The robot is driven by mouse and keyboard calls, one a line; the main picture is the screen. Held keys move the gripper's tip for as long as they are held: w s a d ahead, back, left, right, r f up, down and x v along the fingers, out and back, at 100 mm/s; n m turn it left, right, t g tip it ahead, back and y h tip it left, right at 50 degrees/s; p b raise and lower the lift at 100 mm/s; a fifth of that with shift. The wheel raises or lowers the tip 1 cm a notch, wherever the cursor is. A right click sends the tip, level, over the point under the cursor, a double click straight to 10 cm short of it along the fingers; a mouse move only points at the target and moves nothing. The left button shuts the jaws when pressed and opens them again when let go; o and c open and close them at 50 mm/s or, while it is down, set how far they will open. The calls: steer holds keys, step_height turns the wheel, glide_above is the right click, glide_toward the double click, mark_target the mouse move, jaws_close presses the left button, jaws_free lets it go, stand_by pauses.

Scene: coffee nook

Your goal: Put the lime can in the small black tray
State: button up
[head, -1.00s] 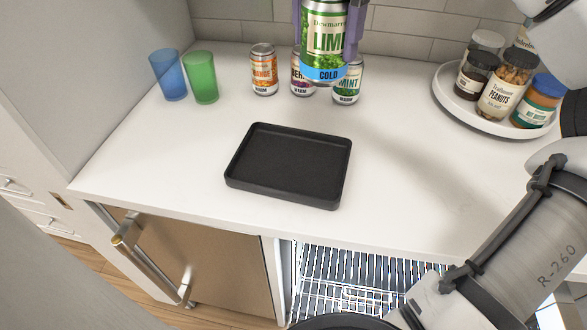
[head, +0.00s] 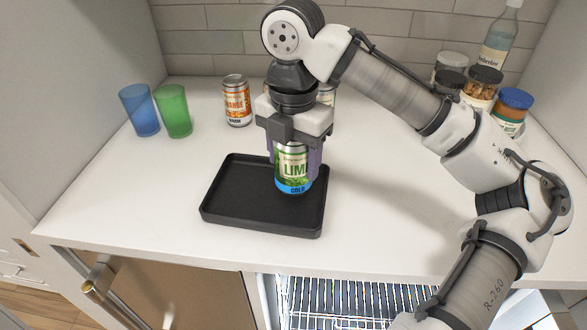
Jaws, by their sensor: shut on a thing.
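The lime can (head: 292,168) is green with a cream label and a blue "COLD" band at its base. It is upright in my gripper (head: 294,160), which is shut on its sides. The can is over the right part of the small black tray (head: 225,210), a shallow rectangle with a low rim on the white counter. I cannot tell whether the can's base touches the tray floor. My gripper hides part of the tray's back rim.
An orange can (head: 237,101) stands behind the tray; another can is mostly hidden behind my gripper. Blue (head: 140,110) and green (head: 174,111) cups stand at the left. Jars, including a blue-lidded one (head: 511,110), and a bottle (head: 497,45) are at the right. An open wire-racked compartment (head: 350,300) lies below the counter.

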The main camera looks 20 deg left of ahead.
mark_target(294, 171)
steer(key=shift+f, duration=1.55)
steer(key=shift+f, duration=0.1)
steer(key=shift+f, duration=0.1)
steer(key=o, duration=1.3)
steer(key=shift+c, duration=0.2)
step_height(294, 171, up, 12)
steer(key=shift+r, duration=0.2)
